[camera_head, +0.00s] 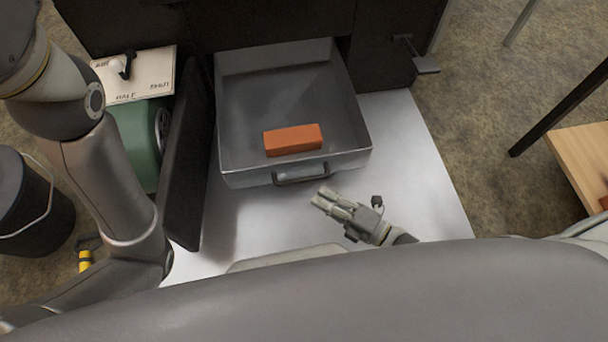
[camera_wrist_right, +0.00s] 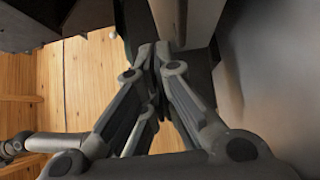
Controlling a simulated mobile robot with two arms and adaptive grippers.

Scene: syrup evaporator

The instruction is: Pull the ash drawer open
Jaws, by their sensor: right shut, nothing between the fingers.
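The ash drawer (camera_head: 235,164) is a grey metal tray pulled well out of the dark evaporator body. An orange-red brick (camera_head: 292,139) lies inside it near the front wall. A dark bar handle (camera_head: 300,175) is on the drawer's front face. My right gripper (camera_head: 322,198) is just in front of the drawer, to the right of the handle and apart from it. Its fingers are shut and empty; they also show closed together in the right wrist view (camera_wrist_right: 153,50). My left arm comes in from the left, but its gripper is out of view.
A dark open door (camera_head: 187,160) stands along the drawer's left side. A pale metal sheet (camera_head: 420,180) covers the floor beneath. A dark bucket (camera_head: 30,205) and a green cylinder (camera_head: 135,135) stand at left. A wooden table (camera_head: 580,155) is at right.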

